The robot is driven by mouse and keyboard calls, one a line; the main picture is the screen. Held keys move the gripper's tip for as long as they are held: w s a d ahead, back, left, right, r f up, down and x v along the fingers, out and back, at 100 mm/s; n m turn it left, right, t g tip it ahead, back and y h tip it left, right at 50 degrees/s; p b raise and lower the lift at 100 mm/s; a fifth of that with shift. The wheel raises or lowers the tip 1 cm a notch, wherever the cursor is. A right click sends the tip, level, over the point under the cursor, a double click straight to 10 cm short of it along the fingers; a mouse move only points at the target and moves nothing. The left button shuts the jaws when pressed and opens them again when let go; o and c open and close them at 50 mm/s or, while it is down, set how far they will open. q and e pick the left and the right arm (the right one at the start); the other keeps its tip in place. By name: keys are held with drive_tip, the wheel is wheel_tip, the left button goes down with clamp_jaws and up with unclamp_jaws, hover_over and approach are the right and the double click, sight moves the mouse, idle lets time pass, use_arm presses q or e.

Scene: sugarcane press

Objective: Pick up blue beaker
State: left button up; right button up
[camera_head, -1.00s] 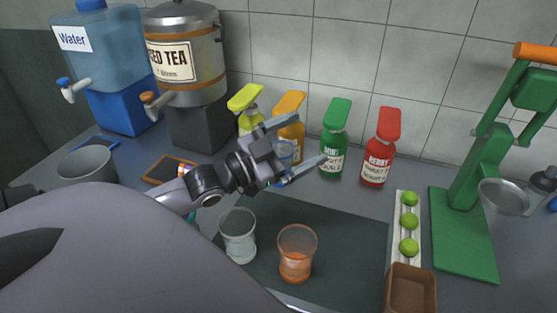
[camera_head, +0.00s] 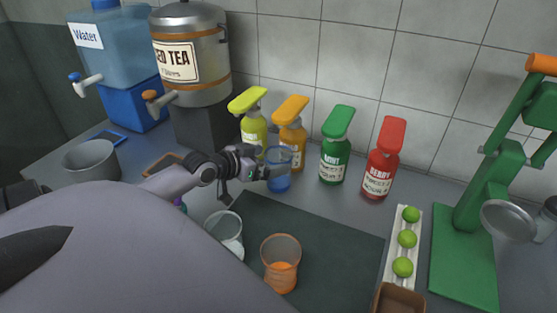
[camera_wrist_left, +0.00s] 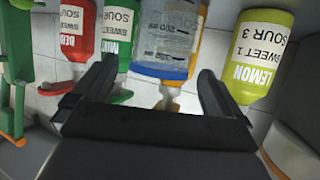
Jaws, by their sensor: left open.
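The blue beaker (camera_head: 279,171) stands upright on the counter in front of the orange bottle in the head view. It is clear with a blue base and also shows in the left wrist view (camera_wrist_left: 165,40), lying between the two fingers. My left gripper (camera_head: 262,172) is at the beaker's left side. In the left wrist view the gripper (camera_wrist_left: 155,85) is open, with one finger to each side of the beaker and a gap at each side. My right gripper is not in view.
A clear beaker (camera_head: 226,230) and an orange beaker (camera_head: 281,262) stand in front. Limes (camera_head: 407,239) and a green press (camera_head: 470,235) are at right.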

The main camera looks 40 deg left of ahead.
sight(288, 156)
use_arm(q)
drive_tip(key=shift+x, duration=2.4)
drive_tip(key=shift+a+r, duration=0.1)
drive_tip(key=c, duration=1.4)
drive_tip(key=shift+r, duration=0.15)
